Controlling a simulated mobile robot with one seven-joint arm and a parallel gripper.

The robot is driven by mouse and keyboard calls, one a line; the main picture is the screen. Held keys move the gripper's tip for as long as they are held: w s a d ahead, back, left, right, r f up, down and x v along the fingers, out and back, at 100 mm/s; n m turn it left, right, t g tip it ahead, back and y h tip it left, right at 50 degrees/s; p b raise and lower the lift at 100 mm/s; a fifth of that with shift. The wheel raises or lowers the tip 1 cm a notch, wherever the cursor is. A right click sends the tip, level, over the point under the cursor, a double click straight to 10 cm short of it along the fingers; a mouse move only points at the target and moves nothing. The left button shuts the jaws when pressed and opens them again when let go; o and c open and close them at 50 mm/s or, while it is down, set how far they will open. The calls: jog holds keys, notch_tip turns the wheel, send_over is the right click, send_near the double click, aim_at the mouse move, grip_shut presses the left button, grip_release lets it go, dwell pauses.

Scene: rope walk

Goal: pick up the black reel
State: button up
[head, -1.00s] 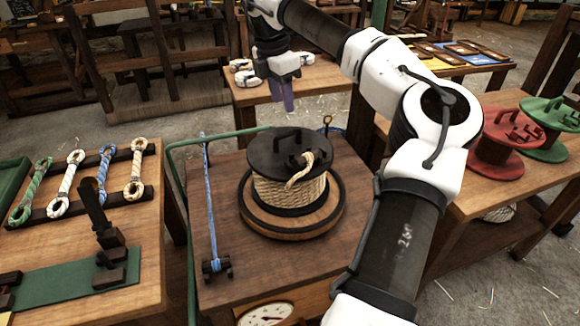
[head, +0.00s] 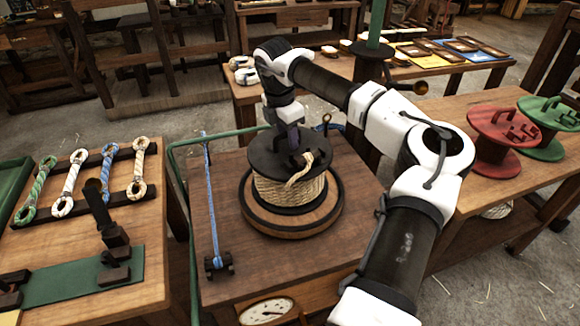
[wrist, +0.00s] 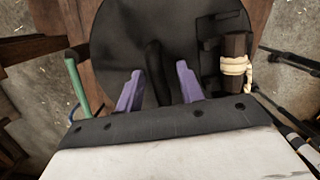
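The black reel (head: 262,152) stands upright on a round wooden base with a dark rim (head: 284,228), on the middle wooden table. Pale rope is wound around its core, and a rope end comes up over its top disc. My gripper (head: 292,150) is above the top disc, pointing down. In the wrist view my gripper's purple fingers (wrist: 161,88) are apart, with the reel's black handle (wrist: 154,66) between them. A gap shows on each side of the handle. The black disc (wrist: 128,38) fills much of that view. How deep the fingertips reach is hard to tell.
A blue rope on a rail (head: 213,210) lies left of the reel. A red reel (head: 500,135) and a green reel (head: 550,115) stand on the right table. Several spliced ropes (head: 70,185) lie on the left table. A dial (head: 266,312) is at the table's front.

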jog(key=shift+c, duration=0.2)
grip_shut()
jog(key=shift+r, duration=0.1)
dwell(1.0)
